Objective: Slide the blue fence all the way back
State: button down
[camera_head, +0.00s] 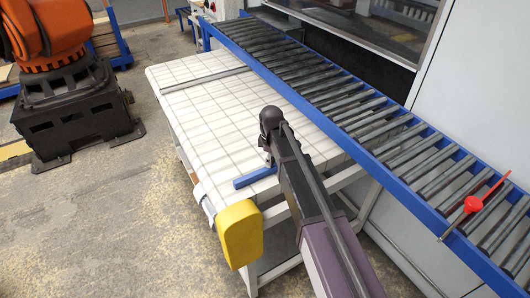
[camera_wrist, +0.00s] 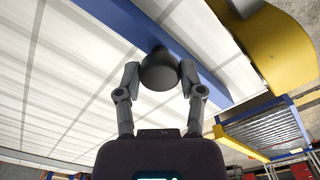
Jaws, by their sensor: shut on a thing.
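The blue fence (camera_head: 255,177) is a bar lying on the white gridded table (camera_head: 185,105) at its near end, beside the yellow block. In the wrist view the fence (camera_wrist: 205,75) runs diagonally, with a dark round knob (camera_wrist: 158,72) on it. My gripper (camera_wrist: 160,82) has one finger on each side of the knob and is shut on it.
A thin grey bar (camera_head: 205,80) lies across the table's far part. Between it and the fence the tabletop is clear. A blue-railed roller conveyor (camera_head: 330,95) runs along the right, with a red pointer (camera_head: 473,204) over it. A yellow block (camera_head: 240,232) is at the near corner.

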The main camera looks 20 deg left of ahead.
jog(key=s+d, duration=0.3)
jog(key=shift+d, duration=0.1)
jog(key=shift+c, duration=2)
grip_release()
jog(key=shift+f, duration=0.1)
jog(key=shift+o, duration=0.9)
jog(key=shift+w, duration=0.1)
